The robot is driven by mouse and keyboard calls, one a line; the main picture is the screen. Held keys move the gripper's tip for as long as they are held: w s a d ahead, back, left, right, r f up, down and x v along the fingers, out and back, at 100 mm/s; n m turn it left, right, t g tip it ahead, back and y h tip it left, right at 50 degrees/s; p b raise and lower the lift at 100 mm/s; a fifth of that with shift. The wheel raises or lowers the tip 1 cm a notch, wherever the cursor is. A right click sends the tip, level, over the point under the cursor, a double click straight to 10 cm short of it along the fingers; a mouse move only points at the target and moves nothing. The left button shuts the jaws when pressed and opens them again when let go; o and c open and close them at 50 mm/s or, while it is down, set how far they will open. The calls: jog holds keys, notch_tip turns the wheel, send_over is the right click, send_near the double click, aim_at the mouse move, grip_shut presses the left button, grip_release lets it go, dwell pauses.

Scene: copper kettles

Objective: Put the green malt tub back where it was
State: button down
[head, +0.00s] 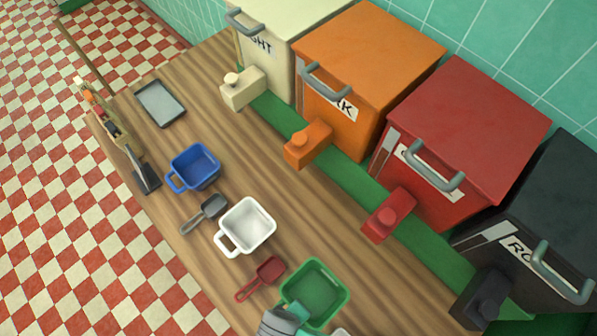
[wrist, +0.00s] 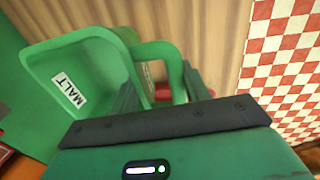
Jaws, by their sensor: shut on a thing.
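The green malt tub (head: 314,291) is at the bottom of the head view. It looks empty. In the wrist view the tub (wrist: 80,62) shows a white label reading MALT and a loop handle (wrist: 170,52) on its right side. My gripper (head: 294,309) is shut on the tub at its handle side. In the wrist view the dark fingers of my gripper (wrist: 165,90) are at the handle, partly hidden behind my gripper's body. I cannot tell whether the tub rests on the wooden counter (head: 215,258) or is held just above it.
A red scoop (head: 262,278), a white tub (head: 246,226), a grey scoop (head: 207,212) and a blue tub (head: 195,167) line the counter, with a tray (head: 160,103) farther back. Cream, orange, red (head: 470,140) and black bins stand along the right. A pale object shows at the bottom edge.

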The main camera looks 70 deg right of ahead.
notch_tip(320, 180, down, 10)
jog(key=shift+b, duration=0.7)
jog(key=shift+f, duration=0.15)
jog(key=c, duration=0.7)
grip_release()
jog(key=r, duration=0.4)
jog(key=a+r+p, duration=0.1)
jog(key=r, duration=0.3)
jog(key=w+r, duration=0.1)
jog(key=r, duration=0.3)
jog(key=shift+a+r+p, duration=0.1)
jog(key=shift+a+p, duration=0.25)
